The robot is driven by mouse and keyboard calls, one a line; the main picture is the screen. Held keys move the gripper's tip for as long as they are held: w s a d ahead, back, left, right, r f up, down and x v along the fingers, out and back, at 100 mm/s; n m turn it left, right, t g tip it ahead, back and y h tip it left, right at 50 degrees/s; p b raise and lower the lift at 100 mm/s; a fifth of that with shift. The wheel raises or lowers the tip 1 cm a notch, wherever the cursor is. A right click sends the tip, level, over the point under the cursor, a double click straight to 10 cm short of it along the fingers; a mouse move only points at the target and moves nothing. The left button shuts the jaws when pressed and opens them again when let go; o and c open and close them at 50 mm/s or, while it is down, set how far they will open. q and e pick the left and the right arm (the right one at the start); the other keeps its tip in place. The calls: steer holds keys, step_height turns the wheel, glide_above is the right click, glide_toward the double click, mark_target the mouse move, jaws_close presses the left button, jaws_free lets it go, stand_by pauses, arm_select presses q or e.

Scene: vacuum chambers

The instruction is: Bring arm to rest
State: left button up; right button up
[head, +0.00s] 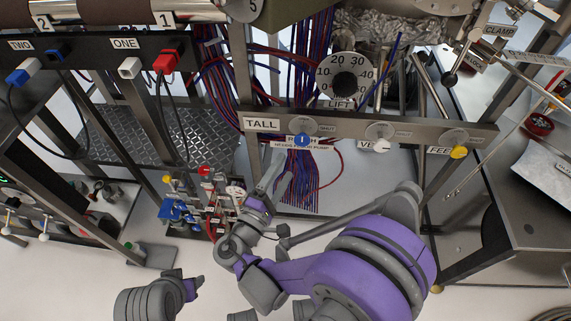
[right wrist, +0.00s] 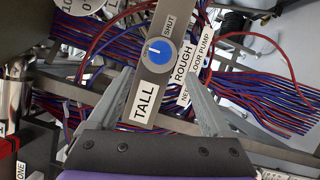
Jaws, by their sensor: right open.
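My right arm comes in from the lower right with purple and grey links. My right gripper (head: 281,168) is open and empty, below the TALL panel bar (head: 262,124). In the right wrist view its two grey fingers (right wrist: 160,80) stand apart, with the TALL bar (right wrist: 145,100) and the blue knob (right wrist: 159,50) showing between and beyond them. I cannot tell whether a finger touches the bar. Part of my left arm (head: 145,303) shows at the bottom left, with a purple and grey end piece; its jaw state is unclear.
White (head: 381,146) and yellow (head: 458,152) knobs sit on the bar. Red and blue wires (head: 300,190) hang behind it. A small valve assembly (head: 185,212) stands left of my right gripper. A metal table (head: 520,215) stands right. Pale floor (head: 75,265) is open at lower left.

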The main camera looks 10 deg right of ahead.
stand_by(0.4)
steer(key=s+d+f+m+g+y, duration=0.2)
steer(key=s+d+f+g, duration=0.15)
steer(key=d, duration=0.35)
steer(key=s+d+f+m+g+y, duration=0.1)
steer(key=s+d+f+m+g, duration=0.1)
steer(key=s+d+m+g, duration=0.3)
steer(key=s+a+f+m+g+y, duration=0.1)
steer(key=s+f+m+g+y, duration=0.1)
steer(key=s+m+y, duration=0.7)
arm_select(q)
step_height(320, 180, up, 22)
steer(key=w+t+p, duration=0.1)
steer(key=p, duration=1.8)
steer(key=shift+w+f, duration=0.2)
steer(key=shift+w, duration=0.1)
arm_select(e)
step_height(320, 180, up, 21)
steer(key=n, duration=0.3)
steer(key=shift+s+a+r+t, duration=0.2)
steer(key=shift+s+a+t, duration=0.1)
steer(key=shift+s+t, duration=0.15)
